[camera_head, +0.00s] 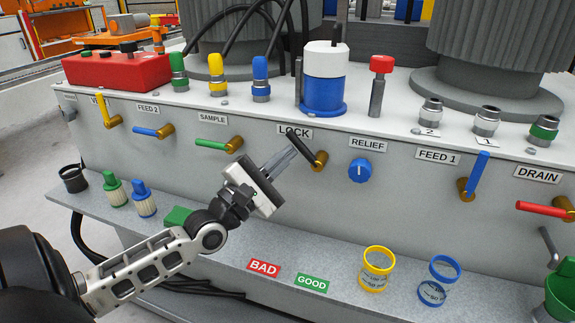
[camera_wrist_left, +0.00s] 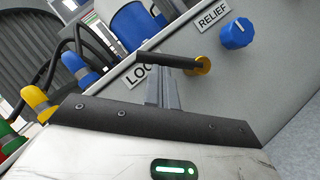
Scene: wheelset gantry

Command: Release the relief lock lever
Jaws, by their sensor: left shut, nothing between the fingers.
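The lock lever (camera_head: 302,148) is a black handle on a brass pivot, under the LOCK label (camera_head: 295,132) on the front panel. It points up and to the left from its pivot. The blue RELIEF knob (camera_head: 359,170) is to its right. My left gripper (camera_head: 288,154) is shut and empty, with its fingertips at the lever's handle; I cannot tell whether they touch it. In the left wrist view the lever (camera_wrist_left: 168,60) crosses just beyond the fingertips (camera_wrist_left: 160,75), and the knob (camera_wrist_left: 236,34) is beyond to the right. My right gripper is not in view.
Other valve levers flank it: green SAMPLE (camera_head: 213,144), blue FEED 1 (camera_head: 477,174) and red DRAIN (camera_head: 542,209). The shelf below holds BAD (camera_head: 263,267) and GOOD (camera_head: 312,283) labels, a yellow ring holder (camera_head: 375,284) and a blue one (camera_head: 431,293). The panel right of the lever is clear around the knob.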

